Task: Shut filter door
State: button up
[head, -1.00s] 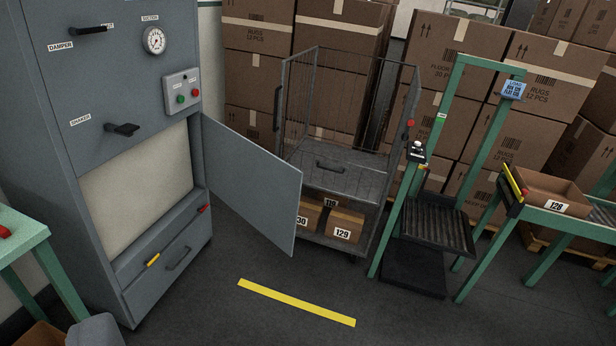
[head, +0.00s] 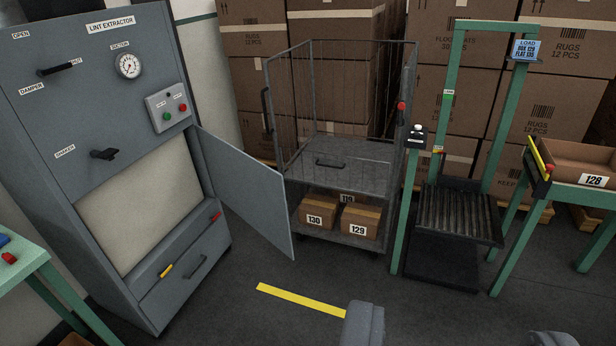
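The filter door (head: 240,188) is a flat grey panel on the lint extractor (head: 88,112), a tall grey cabinet at left. It is hinged at the right side of the opening and stands wide open, swung out to the right. The pale filter panel (head: 140,208) shows in the opening. My gripper (head: 458,331) shows only as two grey finger ends at the bottom edge, spread apart with bare floor between them. It is empty, to the right of the door and clear of it. The rest of the gripper is out of frame.
A wire cage trolley (head: 340,185) with numbered boxes stands just behind the door's free edge. A green frame (head: 402,200) with a dark ribbed platform is to its right. A green table (head: 22,268) is at lower left. The floor around the yellow line (head: 300,300) is clear.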

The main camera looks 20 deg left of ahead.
aim_at(255, 191)
jog(key=z, duration=1.45)
jog(key=i, duration=3.95)
jog(key=u, duration=3.7)
